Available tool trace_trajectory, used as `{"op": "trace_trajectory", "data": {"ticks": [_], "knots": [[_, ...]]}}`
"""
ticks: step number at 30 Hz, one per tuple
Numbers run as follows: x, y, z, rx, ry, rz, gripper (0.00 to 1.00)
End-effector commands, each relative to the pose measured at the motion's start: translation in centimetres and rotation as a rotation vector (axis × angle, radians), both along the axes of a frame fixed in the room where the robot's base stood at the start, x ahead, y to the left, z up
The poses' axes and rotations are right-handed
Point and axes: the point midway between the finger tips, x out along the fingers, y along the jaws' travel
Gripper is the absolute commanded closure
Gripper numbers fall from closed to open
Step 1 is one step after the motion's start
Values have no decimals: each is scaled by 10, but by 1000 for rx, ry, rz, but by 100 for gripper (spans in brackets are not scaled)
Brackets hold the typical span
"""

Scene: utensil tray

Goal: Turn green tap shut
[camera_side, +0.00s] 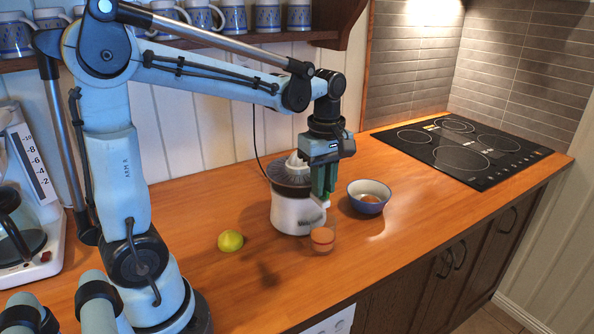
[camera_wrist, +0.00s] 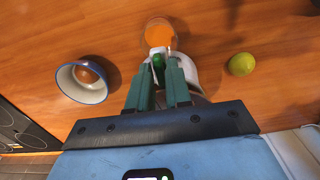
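The white citrus juicer (camera_side: 292,212) stands on the wooden counter, with a small green tap on its front. In the wrist view the green tap (camera_wrist: 158,62) shows just between my fingertips. My gripper (camera_side: 325,190) points down over the front of the juicer. In the wrist view my gripper (camera_wrist: 159,70) has its two green fingers apart, one on each side of the tap; I cannot tell whether they touch it. A glass of orange juice (camera_side: 322,240) stands under the spout and also shows in the wrist view (camera_wrist: 158,34). In the side view my fingers mostly hide the tap.
A blue-and-white bowl (camera_side: 369,205) with something orange-brown inside stands right of the juicer. A yellow-green citrus fruit (camera_side: 230,241) lies to the left. A black hob (camera_side: 459,148) is at the back right. Mugs (camera_side: 190,18) line the shelf. The front counter is clear.

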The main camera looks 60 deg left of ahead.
Motion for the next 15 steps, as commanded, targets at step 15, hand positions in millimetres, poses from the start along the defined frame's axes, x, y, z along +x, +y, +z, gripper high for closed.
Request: {"op": "trace_trajectory", "data": {"ticks": [15], "knots": [[0,0,0,0,1,-27,100]]}}
